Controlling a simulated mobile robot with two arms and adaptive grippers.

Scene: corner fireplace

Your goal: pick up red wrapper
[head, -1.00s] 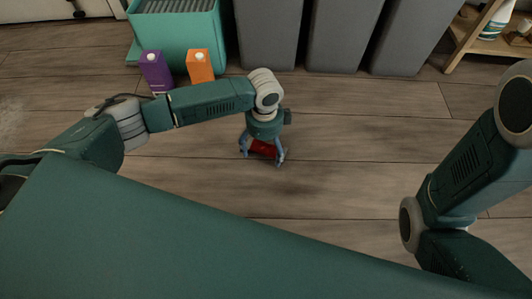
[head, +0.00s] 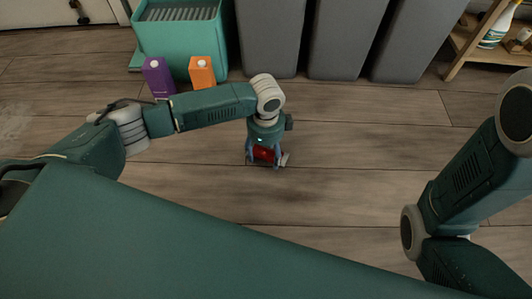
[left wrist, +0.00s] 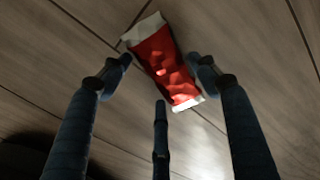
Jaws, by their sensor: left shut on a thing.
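The red wrapper (head: 264,154) is a red packet with pale ends, at floor level below my left gripper (head: 266,163). In the left wrist view the wrapper (left wrist: 166,62) lies at a slant between the fingertips of the left gripper (left wrist: 160,72). One finger is at its left side, one at its right, and a third near its lower end. The left gripper is shut on the wrapper. In the head view the fingers partly cover the wrapper. My right gripper is out of view; only links of the right arm show.
A purple carton (head: 158,77) and an orange carton (head: 202,72) stand before a teal bin (head: 181,42). Several tall grey bins (head: 268,38) line the back. A wooden shelf (head: 480,45) with bottles is at the upper right. The wooden floor around the gripper is clear.

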